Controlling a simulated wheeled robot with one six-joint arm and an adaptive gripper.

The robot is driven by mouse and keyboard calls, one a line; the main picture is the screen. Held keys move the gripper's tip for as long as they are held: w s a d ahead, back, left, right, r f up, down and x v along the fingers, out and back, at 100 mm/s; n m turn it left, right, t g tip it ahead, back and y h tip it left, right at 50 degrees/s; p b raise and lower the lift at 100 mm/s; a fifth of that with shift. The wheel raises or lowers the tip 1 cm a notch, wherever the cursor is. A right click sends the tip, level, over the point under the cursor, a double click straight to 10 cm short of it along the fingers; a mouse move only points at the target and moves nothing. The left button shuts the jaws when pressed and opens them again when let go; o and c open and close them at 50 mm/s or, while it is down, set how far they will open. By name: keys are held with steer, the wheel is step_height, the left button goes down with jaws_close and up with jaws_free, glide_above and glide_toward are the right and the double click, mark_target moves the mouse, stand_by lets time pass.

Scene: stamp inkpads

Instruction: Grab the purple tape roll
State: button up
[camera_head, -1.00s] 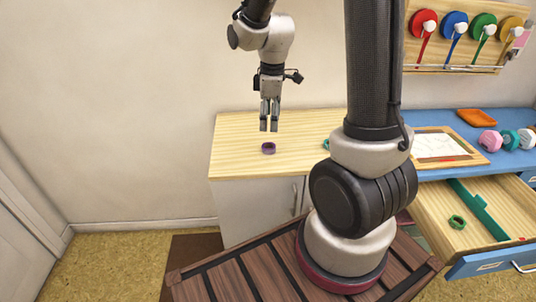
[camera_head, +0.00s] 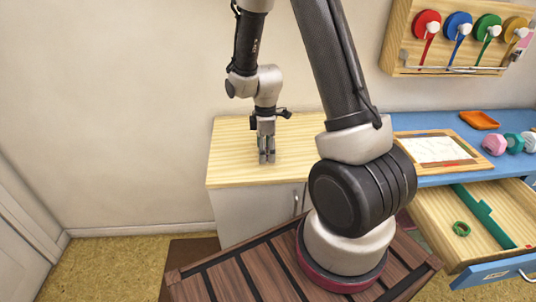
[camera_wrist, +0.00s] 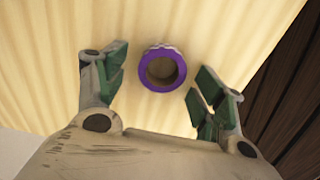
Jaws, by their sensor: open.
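The purple tape roll (camera_wrist: 147,80) lies on the pale wooden countertop, its round hole facing the wrist camera. In the wrist view it sits between the two green-padded fingers of my gripper (camera_wrist: 160,78), with a gap on each side. My gripper is open and empty. In the head view my gripper (camera_head: 266,158) points down low over the countertop (camera_head: 228,165), and its fingers hide the purple roll there.
A green ring (camera_head: 461,229) lies in the open drawer (camera_head: 440,205) at right. The blue desk (camera_head: 440,180) carries a framed sheet (camera_head: 435,149), an orange tray (camera_head: 479,120) and several rounded pieces. A rack (camera_head: 450,70) with coloured reels hangs above. Countertop left of my gripper is clear.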

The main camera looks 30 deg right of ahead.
steer(key=c, duration=0.9)
steer(key=shift+o, duration=0.2)
